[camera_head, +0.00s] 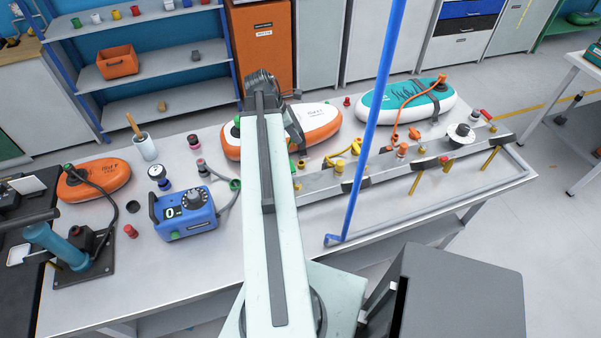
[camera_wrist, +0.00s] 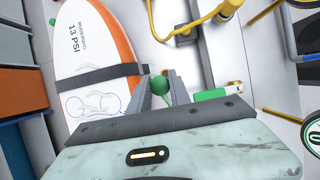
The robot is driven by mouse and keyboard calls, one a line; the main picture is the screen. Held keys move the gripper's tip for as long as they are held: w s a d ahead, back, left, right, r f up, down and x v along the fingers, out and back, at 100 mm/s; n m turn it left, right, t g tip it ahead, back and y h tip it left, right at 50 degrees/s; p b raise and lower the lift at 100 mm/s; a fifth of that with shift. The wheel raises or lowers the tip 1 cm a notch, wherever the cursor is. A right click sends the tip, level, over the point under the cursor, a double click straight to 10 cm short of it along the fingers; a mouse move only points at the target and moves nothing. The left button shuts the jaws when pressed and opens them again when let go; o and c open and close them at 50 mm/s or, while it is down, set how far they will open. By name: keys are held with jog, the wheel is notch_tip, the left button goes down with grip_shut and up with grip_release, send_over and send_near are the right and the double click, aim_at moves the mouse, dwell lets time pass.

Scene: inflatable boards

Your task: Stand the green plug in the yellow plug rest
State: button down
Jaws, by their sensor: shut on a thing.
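In the wrist view my gripper (camera_wrist: 161,77) is closed around a round green plug (camera_wrist: 159,86), seen between its two fingers. The plug's lower part is hidden. The fingers are just right of the orange and white board's edge. In the head view my arm hides the gripper and the plug.
The orange and white board (camera_wrist: 88,45) lies close beside the gripper. A yellow hose fitting (camera_wrist: 186,31) and a green cylinder (camera_wrist: 209,95) are to its right. In the head view a blue pump box (camera_head: 185,212), a metal rail (camera_head: 385,165) and a blue pole (camera_head: 377,110) stand around the arm.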

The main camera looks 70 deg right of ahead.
jog(key=b+x, duration=0.3)
jog(key=w+a+b+x, duration=0.1)
jog(key=b+x, duration=0.3)
jog(key=a+f+b+x, duration=0.1)
jog(key=b+x, duration=0.2)
jog(key=x, duration=0.1)
jog(key=shift+w+f, duration=0.15)
jog(key=shift+w, duration=0.1)
jog(key=shift+r, duration=0.2)
jog(key=shift+f, duration=0.1)
jog(key=c, duration=1.6)
grip_release()
jog(key=shift+f, duration=0.1)
jog(key=o, duration=0.4)
